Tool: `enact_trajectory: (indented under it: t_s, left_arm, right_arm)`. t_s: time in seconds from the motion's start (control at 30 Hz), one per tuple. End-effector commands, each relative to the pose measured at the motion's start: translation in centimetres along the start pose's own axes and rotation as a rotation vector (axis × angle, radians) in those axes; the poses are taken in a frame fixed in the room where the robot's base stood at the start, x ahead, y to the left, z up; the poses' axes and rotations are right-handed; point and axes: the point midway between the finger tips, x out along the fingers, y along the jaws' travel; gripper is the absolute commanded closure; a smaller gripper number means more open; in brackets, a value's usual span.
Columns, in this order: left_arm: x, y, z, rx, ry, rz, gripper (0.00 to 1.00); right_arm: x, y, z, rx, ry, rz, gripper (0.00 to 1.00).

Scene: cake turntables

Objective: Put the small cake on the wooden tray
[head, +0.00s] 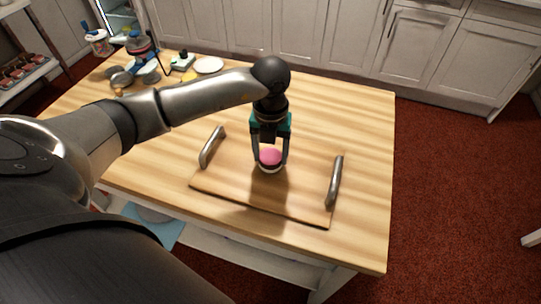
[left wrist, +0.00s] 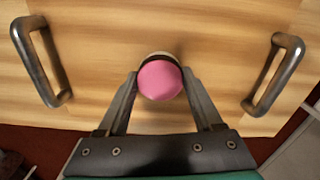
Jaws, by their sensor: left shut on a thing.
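The small cake (head: 270,158) has a pink top and a pale side. My left gripper (head: 271,160) is shut on it, one finger on each side. The cake is over the middle of the wooden tray (head: 235,187), between its two metal handles. In the left wrist view the cake (left wrist: 160,79) sits between the fingertips, with the tray (left wrist: 115,50) behind it. I cannot tell whether the cake's bottom touches the tray. My right gripper is not in view.
The tray lies on a wooden table (head: 345,110). Its handles (head: 212,147) and (head: 335,182) stand up on both sides of the cake. A white plate (head: 208,65) and several small items stand at the table's back left. The table's right side is clear.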

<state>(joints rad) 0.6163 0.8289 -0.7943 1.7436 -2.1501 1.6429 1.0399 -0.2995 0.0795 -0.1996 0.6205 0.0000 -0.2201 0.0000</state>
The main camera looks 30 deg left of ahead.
Motion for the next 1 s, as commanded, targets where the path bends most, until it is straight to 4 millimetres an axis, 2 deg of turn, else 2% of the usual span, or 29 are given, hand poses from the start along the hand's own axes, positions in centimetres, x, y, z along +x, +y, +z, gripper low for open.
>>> enact_trajectory:
  t_s: [0.07, 0.43, 0.47, 0.7, 1.0]
  left_arm:
    - [0.91, 0.02, 0.02, 0.0, -0.001, 0.0, 0.93]
    - [1.27, 0.03, 0.05, 0.001, -0.002, 0.0, 0.93]
    - [1.17, 0.03, 0.05, 0.001, -0.002, 0.0, 0.29]
    - [1.12, 0.03, 0.04, 0.0, -0.002, 0.0, 0.03]
    - [0.86, 0.03, 0.05, 0.0, -0.002, 0.0, 0.03]
  right_arm:
    - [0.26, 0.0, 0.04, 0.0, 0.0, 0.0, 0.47]
    - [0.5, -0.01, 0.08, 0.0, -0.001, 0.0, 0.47]
    - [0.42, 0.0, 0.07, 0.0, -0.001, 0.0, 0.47]
    - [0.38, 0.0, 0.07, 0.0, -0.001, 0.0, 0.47]
    - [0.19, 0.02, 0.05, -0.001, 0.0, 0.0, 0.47]
